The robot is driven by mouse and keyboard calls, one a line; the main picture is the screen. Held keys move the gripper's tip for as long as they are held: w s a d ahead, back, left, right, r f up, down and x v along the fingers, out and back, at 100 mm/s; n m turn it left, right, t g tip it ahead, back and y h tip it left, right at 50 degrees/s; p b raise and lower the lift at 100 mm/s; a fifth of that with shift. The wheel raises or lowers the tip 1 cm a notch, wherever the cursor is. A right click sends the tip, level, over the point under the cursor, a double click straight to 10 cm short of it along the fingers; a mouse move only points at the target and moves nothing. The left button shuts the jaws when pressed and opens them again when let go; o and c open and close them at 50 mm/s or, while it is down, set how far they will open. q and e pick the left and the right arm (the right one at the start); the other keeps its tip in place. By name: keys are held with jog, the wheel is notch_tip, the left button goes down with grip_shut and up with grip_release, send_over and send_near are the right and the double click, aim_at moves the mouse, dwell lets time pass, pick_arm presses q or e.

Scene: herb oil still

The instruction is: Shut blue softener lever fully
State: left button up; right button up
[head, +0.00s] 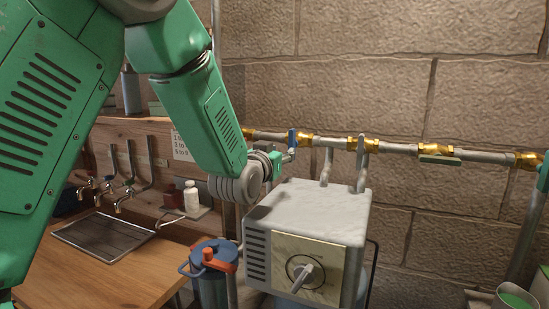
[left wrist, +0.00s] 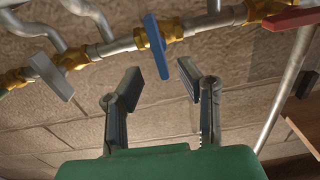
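The blue lever (head: 292,138) sits on a brass valve of the wall pipe and stands upright, roughly across the pipe. In the left wrist view the blue lever (left wrist: 157,47) also crosses the pipe, just beyond my fingertips. My left gripper (head: 287,157) is just below the lever in the head view, partly hidden by my own wrist. In the left wrist view my left gripper (left wrist: 161,83) is open and empty, its two fingers apart, with the lever's lower end showing near the gap between them. Contact is not visible. My right gripper is not in view.
A red lever (left wrist: 294,19) and a pale lever (left wrist: 50,76) flank the blue one. A grey box with a dial (head: 315,208) stands below. A wooden counter (head: 95,265) is left.

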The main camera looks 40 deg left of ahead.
pick_arm(q)
jog(key=shift+v, duration=2.2)
jog(key=shift+f, duration=0.1)
